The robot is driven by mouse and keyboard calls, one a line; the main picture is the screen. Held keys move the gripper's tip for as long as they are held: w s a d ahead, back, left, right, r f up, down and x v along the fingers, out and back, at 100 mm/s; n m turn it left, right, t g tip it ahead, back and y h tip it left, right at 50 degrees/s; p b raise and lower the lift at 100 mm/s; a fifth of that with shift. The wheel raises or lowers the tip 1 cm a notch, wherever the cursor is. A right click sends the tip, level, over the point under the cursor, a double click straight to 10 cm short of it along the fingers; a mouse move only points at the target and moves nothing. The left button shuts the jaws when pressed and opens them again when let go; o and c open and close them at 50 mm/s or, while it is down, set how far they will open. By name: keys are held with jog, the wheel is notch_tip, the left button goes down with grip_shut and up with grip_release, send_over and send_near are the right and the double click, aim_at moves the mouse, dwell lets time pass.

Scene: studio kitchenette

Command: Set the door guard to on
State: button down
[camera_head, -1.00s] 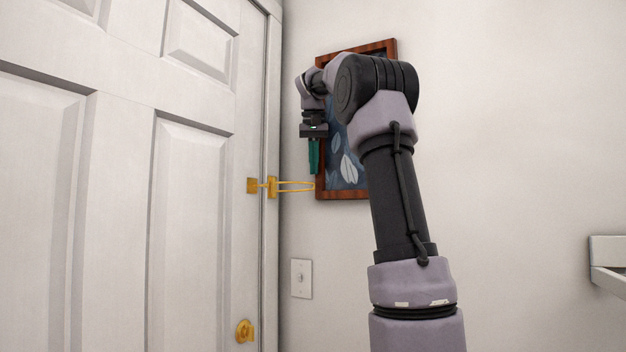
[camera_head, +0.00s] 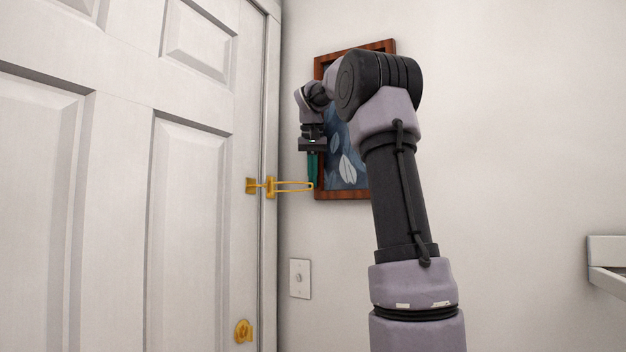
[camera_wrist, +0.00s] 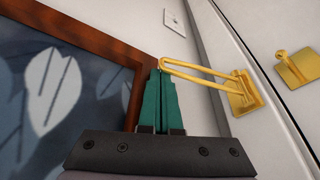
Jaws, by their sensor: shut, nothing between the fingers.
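The door guard is a brass swing bar (camera_head: 292,186) on the door frame, with a brass catch plate (camera_head: 251,186) on the white door (camera_head: 120,200). The bar points right, away from the door, toward the picture frame. My gripper (camera_head: 313,180) points down with its teal fingers shut and empty, right at the bar's free end. In the wrist view the fingertips (camera_wrist: 160,75) meet the rounded end of the bar (camera_wrist: 195,72); whether they touch it I cannot tell. The bar's hinge plate (camera_wrist: 243,92) and the catch plate (camera_wrist: 294,68) show at the right there.
A wood-framed picture (camera_head: 346,165) hangs on the wall close behind my gripper. A light switch (camera_head: 300,278) is below on the wall. A brass lock (camera_head: 243,331) sits low on the door. A white ledge (camera_head: 606,262) is at the far right.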

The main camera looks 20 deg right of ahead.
jog(key=s+a+m+g+h, duration=0.2)
jog(key=s+a+m, duration=0.2)
jog(key=a+m, duration=0.5)
jog(key=shift+a, duration=3.2)
